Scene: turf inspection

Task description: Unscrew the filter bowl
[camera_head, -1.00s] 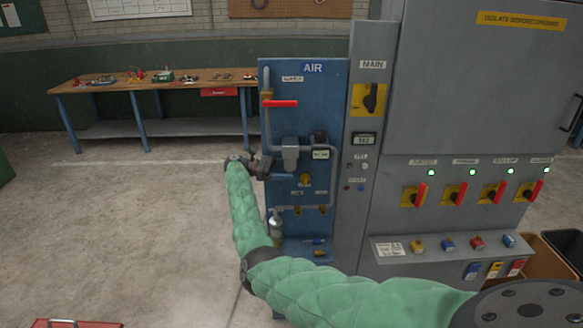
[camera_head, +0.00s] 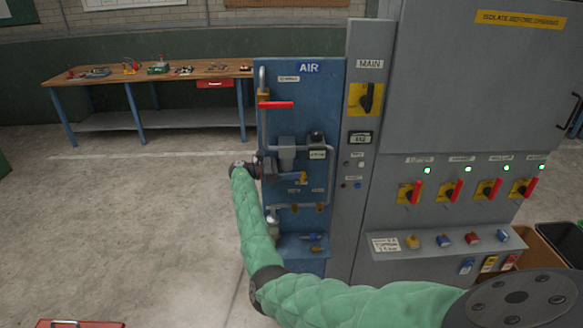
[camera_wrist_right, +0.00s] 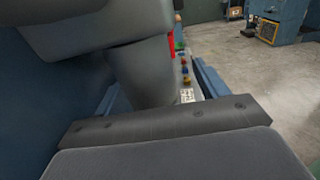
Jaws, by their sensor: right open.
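The grey filter (camera_head: 287,145) is mounted on the blue AIR panel (camera_head: 325,95). Its bowl (camera_head: 287,161) hangs below the head; in the right wrist view the grey tapered bowl (camera_wrist_right: 143,75) stands close in front of the jaws, below a wider grey body (camera_wrist_right: 85,25). My right gripper (camera_head: 271,168) is open at the panel's left edge, just left of the bowl. In the wrist view, my dark finger bar (camera_wrist_right: 165,121) crosses below the bowl; contact cannot be told. My left gripper is not in view.
A red-handled valve (camera_head: 276,104) sits above the filter and a yellow fitting (camera_head: 302,177) to its right. A metallic cylinder (camera_head: 272,222) hangs low on the panel. The grey cabinet (camera_head: 450,90) with red switches stands right.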

